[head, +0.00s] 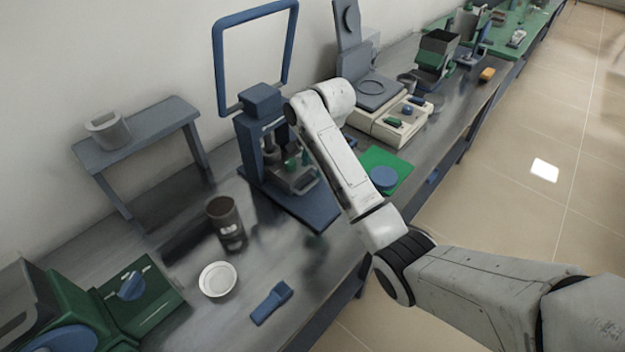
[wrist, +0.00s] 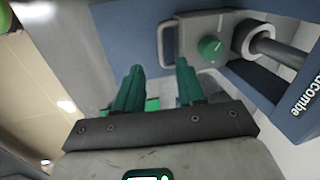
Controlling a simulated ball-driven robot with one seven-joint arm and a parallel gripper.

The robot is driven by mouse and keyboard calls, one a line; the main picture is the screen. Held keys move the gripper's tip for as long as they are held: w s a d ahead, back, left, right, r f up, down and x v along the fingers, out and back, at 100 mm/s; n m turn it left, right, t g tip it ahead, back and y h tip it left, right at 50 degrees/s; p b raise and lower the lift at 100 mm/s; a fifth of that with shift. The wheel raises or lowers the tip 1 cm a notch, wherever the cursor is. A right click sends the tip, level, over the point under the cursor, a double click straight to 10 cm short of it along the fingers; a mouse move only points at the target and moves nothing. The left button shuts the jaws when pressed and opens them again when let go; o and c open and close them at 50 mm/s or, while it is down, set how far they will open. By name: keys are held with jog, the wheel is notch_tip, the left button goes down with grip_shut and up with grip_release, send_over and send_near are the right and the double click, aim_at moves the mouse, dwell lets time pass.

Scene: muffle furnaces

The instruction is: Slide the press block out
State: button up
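The press (head: 262,150) is a blue machine on the grey bench, left of my arm in the head view. The press block looks to be the grey metal block (wrist: 208,45) in the wrist view, with a green round knob and a metal loop handle (wrist: 167,42) on its near face. My gripper (wrist: 158,78) has green fingers spread apart with nothing between them. The handle appears beyond the fingertips, roughly in line with the gap; no contact shows. In the head view my arm hides much of the gripper and part of the press.
A green mat (head: 398,166) with a blue disc (head: 384,178) lies right of my arm. A brown cup (head: 223,212), white dish (head: 218,279) and blue tool (head: 271,301) sit at the front left.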

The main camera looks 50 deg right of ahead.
aim_at(312, 184)
jog(key=shift+m, duration=0.5)
jog(key=x, duration=0.3)
jog(key=d+x, duration=0.1)
jog(key=x, duration=0.2)
jog(key=d+x, duration=0.1)
jog(key=x, duration=0.3)
jog(key=shift+w, duration=0.15)
grip_shut()
